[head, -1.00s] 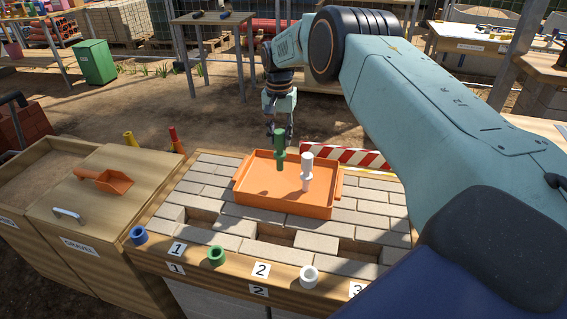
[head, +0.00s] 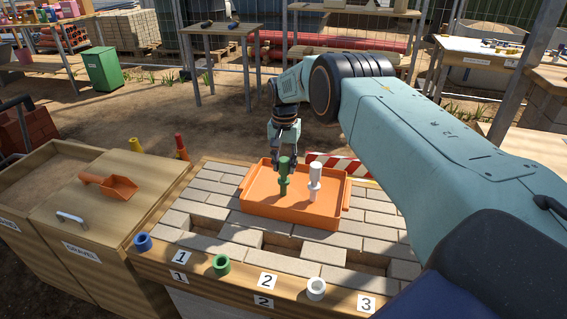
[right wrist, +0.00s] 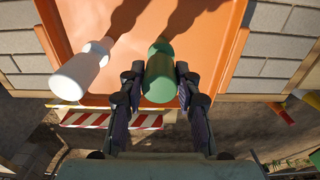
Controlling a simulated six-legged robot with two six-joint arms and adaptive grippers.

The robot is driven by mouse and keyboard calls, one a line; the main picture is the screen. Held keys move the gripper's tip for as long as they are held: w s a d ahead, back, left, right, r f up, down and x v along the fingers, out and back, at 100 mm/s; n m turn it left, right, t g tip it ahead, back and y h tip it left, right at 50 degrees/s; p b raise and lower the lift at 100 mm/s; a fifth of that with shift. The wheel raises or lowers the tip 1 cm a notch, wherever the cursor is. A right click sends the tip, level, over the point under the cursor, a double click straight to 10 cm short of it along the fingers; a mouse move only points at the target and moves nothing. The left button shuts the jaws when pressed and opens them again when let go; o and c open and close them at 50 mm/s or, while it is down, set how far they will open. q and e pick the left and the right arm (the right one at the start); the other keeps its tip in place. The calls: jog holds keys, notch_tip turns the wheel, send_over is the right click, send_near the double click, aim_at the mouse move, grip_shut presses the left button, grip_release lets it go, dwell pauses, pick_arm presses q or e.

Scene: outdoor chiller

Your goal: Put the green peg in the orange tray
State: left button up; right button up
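The green peg (head: 284,182) is upright inside the orange tray (head: 290,216), its lower end at or just above the tray floor. My right gripper (head: 286,164) reaches down over it from behind. My left gripper is not in view.
The tray rests on a brick-topped bench (head: 208,205). Blue (head: 143,242), green (head: 221,264) and white (head: 316,288) rings sit along its front edge near number labels. A striped barrier (head: 340,167) is behind the tray.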

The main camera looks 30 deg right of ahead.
jog(key=o, duration=0.3)
jog(key=shift+s+d+r, duration=0.1)
jog(key=shift+s+d, duration=0.05)
jog(key=shift+o, duration=0.3)
jog(key=shift+w+a, duration=0.2)
jog(key=shift+w, duration=0.05)
jog(key=shift+s+d+r, duration=0.15)
notch_tip(320, 180, up, 12)
jog(key=p, duration=0.2)
